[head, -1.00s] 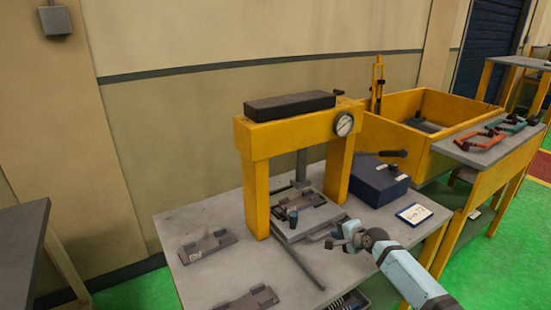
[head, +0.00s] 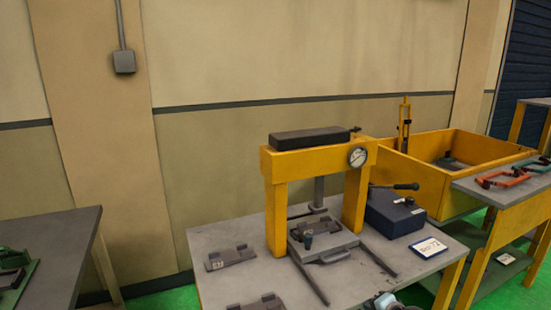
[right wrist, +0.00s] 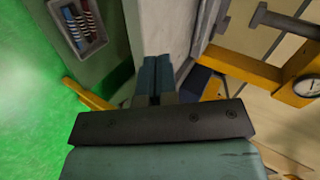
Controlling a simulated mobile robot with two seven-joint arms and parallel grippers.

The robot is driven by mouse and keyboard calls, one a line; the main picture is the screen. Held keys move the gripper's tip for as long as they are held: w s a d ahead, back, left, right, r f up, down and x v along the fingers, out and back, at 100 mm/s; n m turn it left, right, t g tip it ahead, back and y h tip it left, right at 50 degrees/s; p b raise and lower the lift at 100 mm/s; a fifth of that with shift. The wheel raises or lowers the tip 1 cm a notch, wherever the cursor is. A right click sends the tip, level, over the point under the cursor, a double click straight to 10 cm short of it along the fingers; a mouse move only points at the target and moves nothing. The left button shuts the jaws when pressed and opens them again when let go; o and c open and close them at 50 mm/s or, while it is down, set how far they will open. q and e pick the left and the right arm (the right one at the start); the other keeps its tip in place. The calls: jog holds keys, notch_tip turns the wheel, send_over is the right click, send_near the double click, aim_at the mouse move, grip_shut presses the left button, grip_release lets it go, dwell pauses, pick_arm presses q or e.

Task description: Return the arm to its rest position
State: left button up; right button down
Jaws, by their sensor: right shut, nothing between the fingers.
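My right gripper (right wrist: 152,80) is shut and empty in the right wrist view, its two dark fingers side by side. In the head view only a small part of my right gripper (head: 385,301) shows at the bottom edge, beside the front of the grey table (head: 210,240). It is apart from the yellow press (head: 277,215). My left arm does not show in either view.
The press carries a gauge (head: 358,157) and stands by a blue box (head: 395,212) and a label card (head: 427,247). A yellow bin (head: 425,185) is behind. In the right wrist view, a tray of coils (right wrist: 78,25) sits low, with green floor beside it.

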jog(key=s+a+f+n+p, duration=0.2)
jog(key=s+a+n, duration=0.2)
jog(key=s, duration=0.6)
jog(key=s+a+f+n+p, duration=0.2)
jog(key=s+a+n, duration=0.1)
jog(key=s, duration=0.7)
pick_arm(q)
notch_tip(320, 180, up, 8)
jog(key=p, duration=0.3)
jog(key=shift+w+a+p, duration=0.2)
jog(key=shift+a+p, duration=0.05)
jog(key=shift+p, duration=0.1)
pick_arm(e)
jog(key=s+a+r+n, duration=0.1)
jog(key=s+r+n, duration=0.1)
jog(key=s, duration=0.7)
jog(key=s+r+n+h, duration=0.1)
jog(key=s+r+n, duration=0.2)
jog(key=s, duration=0.6)
jog(key=shift+s+a+r+n+h, duration=0.3)
jog(key=shift+s+a+r+n, duration=0.1)
jog(key=shift+n, duration=0.7)
